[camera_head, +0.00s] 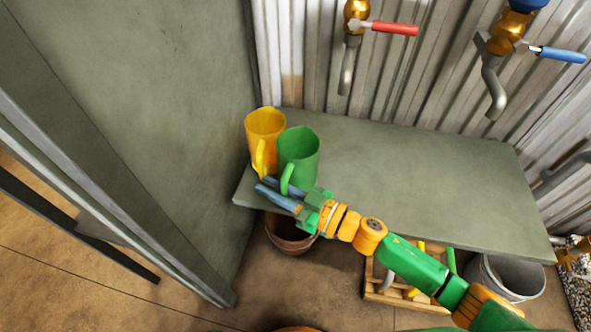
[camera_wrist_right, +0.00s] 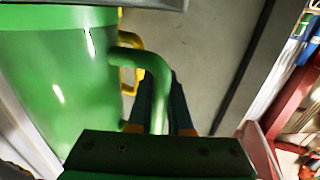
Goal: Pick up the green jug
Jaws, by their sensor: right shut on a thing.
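The green jug (camera_head: 300,152) stands upright on the left end of the grey shelf (camera_head: 420,185), with its handle toward me. It fills the left of the right wrist view (camera_wrist_right: 60,80). My right gripper (camera_head: 275,190) reaches in from the lower right, and its fingers are shut on the jug's handle. In the right wrist view the handle (camera_wrist_right: 150,65) runs down between the two dark fingers (camera_wrist_right: 167,105). The jug seems to rest on the shelf, though its base is partly hidden. My left gripper is not in view.
A yellow jug (camera_head: 264,124) stands close behind and left of the green one. A grey wall panel (camera_head: 150,90) rises at left. Taps with a red lever (camera_head: 395,28) and a blue lever (camera_head: 560,54) hang above the shelf. A pot (camera_head: 290,236), crate (camera_head: 400,297) and bucket (camera_head: 515,280) are below.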

